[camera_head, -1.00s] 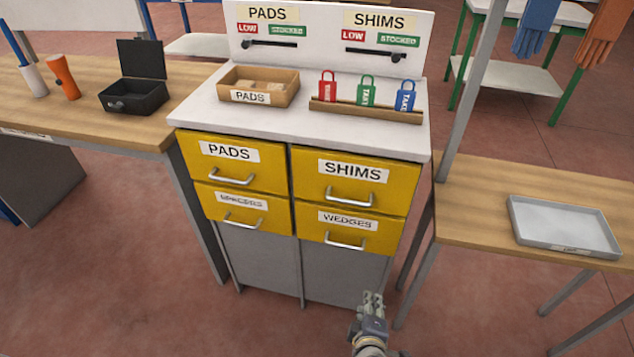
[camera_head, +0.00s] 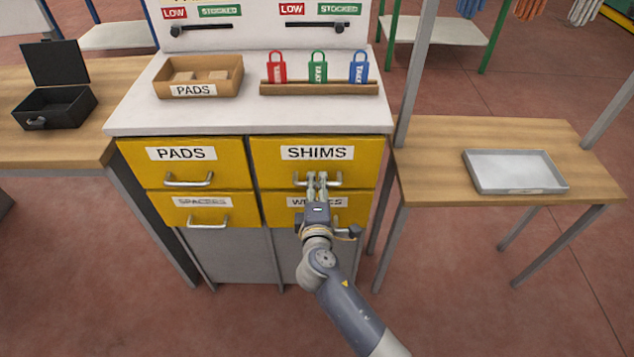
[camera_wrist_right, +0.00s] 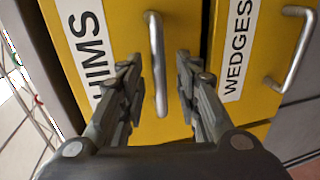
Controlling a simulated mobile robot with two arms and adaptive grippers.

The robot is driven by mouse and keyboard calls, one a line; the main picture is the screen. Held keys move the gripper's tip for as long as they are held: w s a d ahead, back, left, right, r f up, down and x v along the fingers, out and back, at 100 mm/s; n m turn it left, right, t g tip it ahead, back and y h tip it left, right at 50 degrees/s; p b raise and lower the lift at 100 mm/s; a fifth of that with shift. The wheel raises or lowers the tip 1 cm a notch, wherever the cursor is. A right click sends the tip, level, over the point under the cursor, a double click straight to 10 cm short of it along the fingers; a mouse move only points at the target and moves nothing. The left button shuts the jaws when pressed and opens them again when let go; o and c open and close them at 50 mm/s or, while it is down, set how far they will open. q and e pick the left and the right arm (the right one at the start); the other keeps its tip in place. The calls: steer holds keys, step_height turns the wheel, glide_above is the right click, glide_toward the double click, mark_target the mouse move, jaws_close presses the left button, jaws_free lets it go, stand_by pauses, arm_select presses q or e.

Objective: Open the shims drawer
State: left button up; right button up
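The yellow shims drawer (camera_head: 270,171) is shut, at the upper right of the cabinet, with a SHIMS label and a silver bar handle (camera_head: 331,183). My right gripper (camera_head: 317,178) is in front of this handle. In the right wrist view the shims drawer (camera_wrist_right: 110,20) and its handle (camera_wrist_right: 155,60) show ahead, and the open fingers of my right gripper (camera_wrist_right: 158,85) stand on either side of the handle's line. I cannot tell whether the fingertips touch the handle. My left gripper is not in view.
The wedges drawer (camera_head: 357,212) sits just below, partly hidden by my right gripper; its handle (camera_wrist_right: 293,50) is close by. The pads drawer (camera_head: 130,160) is to the left. A table with a grey tray (camera_head: 515,187) stands to the right.

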steer(key=shift+w+f, duration=0.2)
steer(key=shift+w, duration=0.7)
jaws_close()
steer(key=shift+s+d, duration=0.1)
steer(key=shift+d, duration=0.05)
